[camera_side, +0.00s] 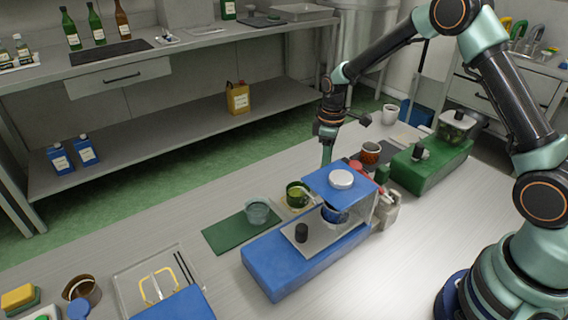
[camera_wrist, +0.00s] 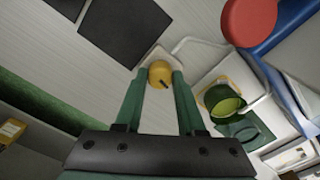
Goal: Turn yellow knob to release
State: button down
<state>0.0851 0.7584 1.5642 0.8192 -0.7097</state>
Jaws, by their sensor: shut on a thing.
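The yellow knob (camera_wrist: 158,70) shows in the wrist view as a round cap with a dark mark on its lower right edge. My gripper (camera_wrist: 160,79) has its two green fingers on either side of it, shut on it. A pale plate or housing (camera_wrist: 196,50) lies beside the knob. In the side view my gripper (camera_side: 327,157) points down behind the blue device (camera_side: 270,266). The knob is hidden there, and I cannot tell how far it is turned.
Close by are a green cup (camera_wrist: 223,101), a clear beaker (camera_side: 257,212) on a green mat (camera_side: 218,238) and a red disc (camera_wrist: 249,20). A green device (camera_side: 432,171) stands to the right in the side view. The front right tabletop is clear.

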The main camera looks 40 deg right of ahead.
jog(key=shift+r+n, duration=0.1)
jog(key=shift+n, duration=0.7)
jog(key=c, duration=0.5)
grip_release()
notch_tip(320, 180, up, 12)
